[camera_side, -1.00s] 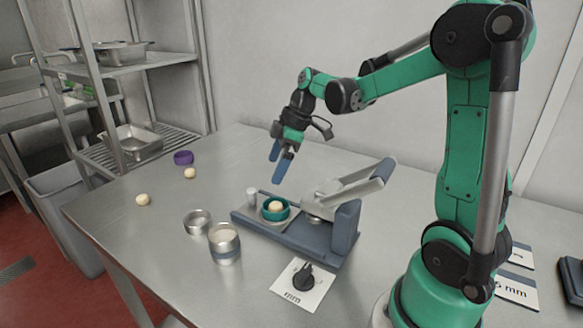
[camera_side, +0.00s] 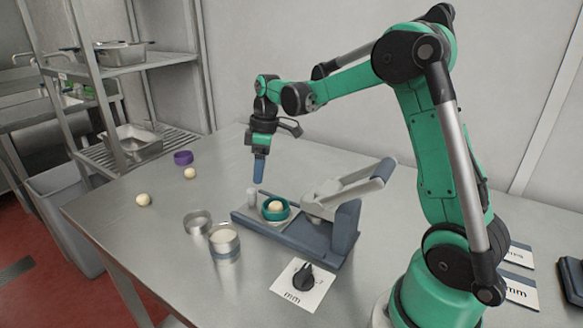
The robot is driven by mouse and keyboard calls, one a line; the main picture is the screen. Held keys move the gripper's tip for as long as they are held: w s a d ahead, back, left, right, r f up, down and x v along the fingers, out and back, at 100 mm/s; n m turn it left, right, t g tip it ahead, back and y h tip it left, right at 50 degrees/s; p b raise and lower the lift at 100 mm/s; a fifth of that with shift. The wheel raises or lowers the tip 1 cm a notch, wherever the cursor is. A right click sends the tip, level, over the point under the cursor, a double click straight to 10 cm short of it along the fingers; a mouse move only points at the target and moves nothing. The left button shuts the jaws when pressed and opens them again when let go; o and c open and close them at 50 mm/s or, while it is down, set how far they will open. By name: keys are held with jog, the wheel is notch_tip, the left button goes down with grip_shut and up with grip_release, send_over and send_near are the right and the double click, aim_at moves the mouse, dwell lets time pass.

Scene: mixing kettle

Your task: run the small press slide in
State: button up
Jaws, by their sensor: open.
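The small press (camera_side: 342,228) stands on the steel table, with a blue-grey base and a pale lever arm raised at an angle. Its slide (camera_side: 264,217) sits out at the left end of the base, clear of the press head. A teal ring (camera_side: 288,211) with a pale dough ball (camera_side: 276,205) inside rests on the slide. A short upright metal knob (camera_side: 251,197) stands at the slide's left end. My gripper (camera_side: 259,180) is open and empty, pointing down just above the knob, apparently not touching it. Its two blue fingers overlap in this view.
A metal ring (camera_side: 197,222) and a metal tin (camera_side: 225,243) stand in front of the slide. Two loose dough balls (camera_side: 143,199) (camera_side: 190,173) and a purple ring (camera_side: 183,157) lie at the left. A dial card (camera_side: 303,286) lies in front of the press. The table behind is clear.

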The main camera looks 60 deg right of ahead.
aim_at(251, 190)
jog(key=w, duration=0.1)
jog(key=f, duration=0.1)
jog(key=w+f+m+g+h, duration=0.1)
jog(key=shift+w+a+f, duration=0.15)
jog(key=shift+w+a, duration=0.15)
jog(key=shift+w, duration=0.05)
jog(key=shift+f, duration=2.5)
grip_shut()
